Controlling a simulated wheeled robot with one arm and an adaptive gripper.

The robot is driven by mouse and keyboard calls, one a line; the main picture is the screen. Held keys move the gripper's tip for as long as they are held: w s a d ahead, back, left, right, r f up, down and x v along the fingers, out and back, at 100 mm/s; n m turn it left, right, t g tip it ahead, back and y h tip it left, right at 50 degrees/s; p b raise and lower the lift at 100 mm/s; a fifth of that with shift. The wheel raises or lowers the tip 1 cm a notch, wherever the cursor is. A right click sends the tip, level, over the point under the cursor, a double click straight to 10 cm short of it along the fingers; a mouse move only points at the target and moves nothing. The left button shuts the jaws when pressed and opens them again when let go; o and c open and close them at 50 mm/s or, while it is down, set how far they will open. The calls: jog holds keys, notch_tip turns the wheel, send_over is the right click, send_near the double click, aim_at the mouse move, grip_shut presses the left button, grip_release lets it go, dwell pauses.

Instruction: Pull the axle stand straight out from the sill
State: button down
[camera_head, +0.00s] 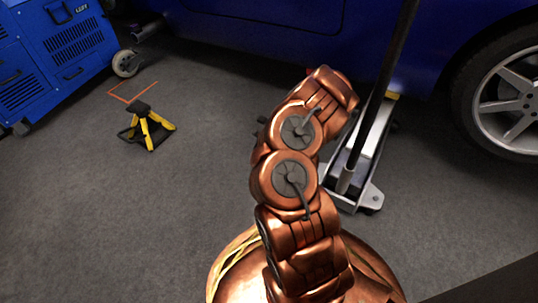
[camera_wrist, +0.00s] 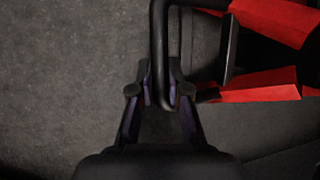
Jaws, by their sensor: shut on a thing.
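A red axle stand (camera_wrist: 262,90) with black parts fills the upper right of the wrist view, and only part of it fits in the frame. A black bar-shaped handle (camera_wrist: 159,32) reaches down from the top of that view, beside the red legs. My gripper (camera_wrist: 160,88) is shut on this handle, with one finger on each side of it. In the head view my copper arm hides the gripper and nearly all of the red stand. The blue car's sill (camera_head: 270,47) runs across the top of the head view, beyond my arm.
A floor jack (camera_head: 365,180) with a long upright handle stands just right of my arm. A yellow stand (camera_head: 150,127) sits at the left by an orange floor marking (camera_head: 125,95). A blue machine (camera_head: 60,55) is far left.

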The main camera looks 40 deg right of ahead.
jog(key=shift+a+f, duration=0.1)
jog(key=shift+a, duration=0.1)
jog(key=c, duration=1.4)
grip_release()
jog(key=o, duration=0.3)
jog(key=shift+d, duration=0.1)
jog(key=shift+o, duration=0.2)
jog(key=shift+s+r, duration=0.15)
jog(key=shift+r, duration=0.45)
jog(key=v, duration=1.1)
